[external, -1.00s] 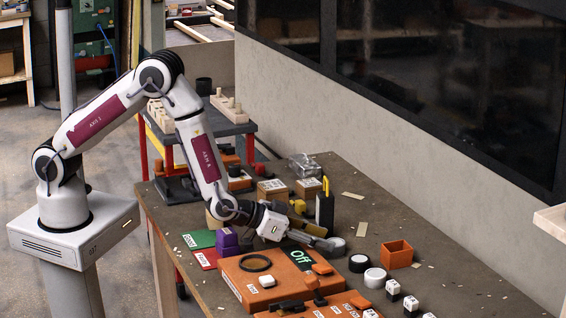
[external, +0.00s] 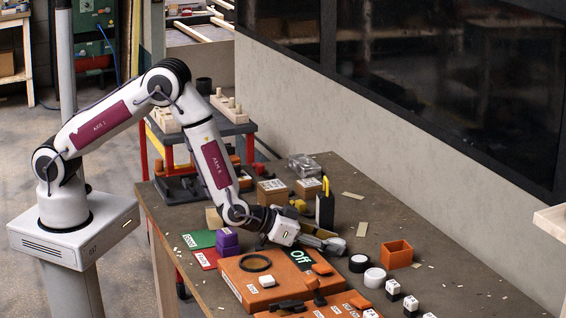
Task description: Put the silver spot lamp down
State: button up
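A grey round piece (external: 336,246), which looks like the silver spot lamp, is at the tabletop just right of the orange panel marked "Off". My gripper (external: 325,239) reaches down to the right, low over the table, with its fingertips at this grey piece. The fingers overlap the piece in this view, so I cannot tell whether they are shut on it or apart from it. Part of the piece is hidden by the fingers.
The orange panel (external: 232,272) with a black ring (external: 256,263) lies below my gripper. A black holder (external: 325,210) stands behind. Purple blocks (external: 227,238) are left.

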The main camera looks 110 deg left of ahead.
jog(key=c, duration=0.6)
jog(key=shift+r, duration=0.2)
notch_tip(320, 180, up, 18)
jog(key=shift+f, duration=0.2)
dwell(0.4)
dwell(0.5)
